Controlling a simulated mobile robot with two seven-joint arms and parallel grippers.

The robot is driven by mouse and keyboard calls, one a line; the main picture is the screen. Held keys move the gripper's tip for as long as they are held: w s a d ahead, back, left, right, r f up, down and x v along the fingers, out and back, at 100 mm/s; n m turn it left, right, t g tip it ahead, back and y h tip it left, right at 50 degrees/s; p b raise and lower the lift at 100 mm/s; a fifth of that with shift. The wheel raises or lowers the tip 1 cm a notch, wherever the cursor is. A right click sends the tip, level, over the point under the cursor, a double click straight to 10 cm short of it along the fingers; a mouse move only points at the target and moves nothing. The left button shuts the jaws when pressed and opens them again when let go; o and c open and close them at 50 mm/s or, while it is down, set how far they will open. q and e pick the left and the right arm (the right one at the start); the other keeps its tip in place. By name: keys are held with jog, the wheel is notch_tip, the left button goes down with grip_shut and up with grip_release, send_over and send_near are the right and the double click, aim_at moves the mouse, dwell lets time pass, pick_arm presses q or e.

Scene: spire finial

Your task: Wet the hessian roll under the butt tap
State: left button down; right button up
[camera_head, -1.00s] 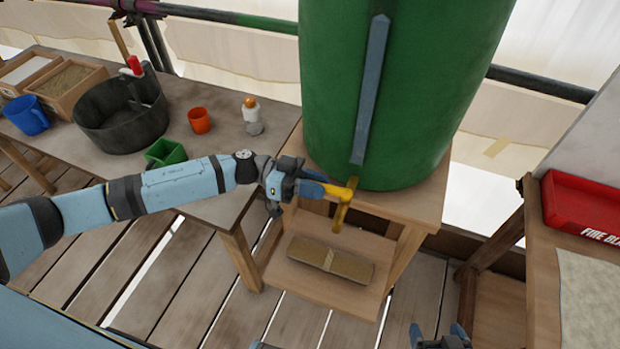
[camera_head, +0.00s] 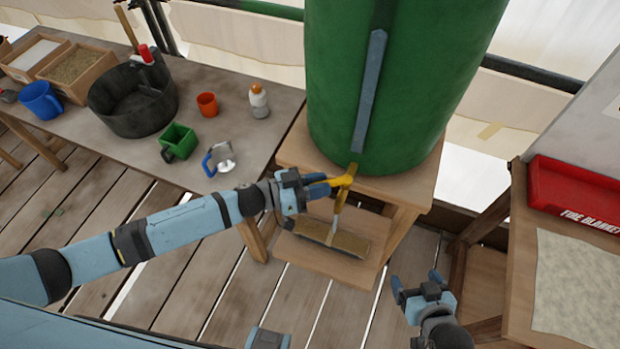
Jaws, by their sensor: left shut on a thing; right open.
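The green water butt (camera_head: 405,90) stands on a wooden stand. Its brass-yellow tap (camera_head: 343,184) is low on the front. My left gripper (camera_head: 328,185) is shut on the tap's yellow lever. A thin pale stream of water (camera_head: 332,232) shows below the spout and falls onto the hessian roll (camera_head: 345,241). The roll lies on the stand's lower shelf (camera_head: 330,262), with its middle under the tap. My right gripper (camera_head: 421,283) is open and empty, to the right of the shelf and nearer to me.
The left bench holds a black tub (camera_head: 132,105), a blue mug (camera_head: 41,101), an orange cup (camera_head: 207,105), a green scoop (camera_head: 179,141), a metal cup with a blue handle (camera_head: 219,158) and a white bottle (camera_head: 259,100). A red fire blanket box (camera_head: 575,200) is on the right bench.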

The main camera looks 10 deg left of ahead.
dwell(0.3)
pick_arm(q)
jog(key=c, duration=1)
grip_release()
jog(key=shift+a, duration=0.15)
jog(key=shift+b+v, duration=1.2)
jog(key=shift+v, duration=5.6)
jog(key=shift+s, duration=0.1)
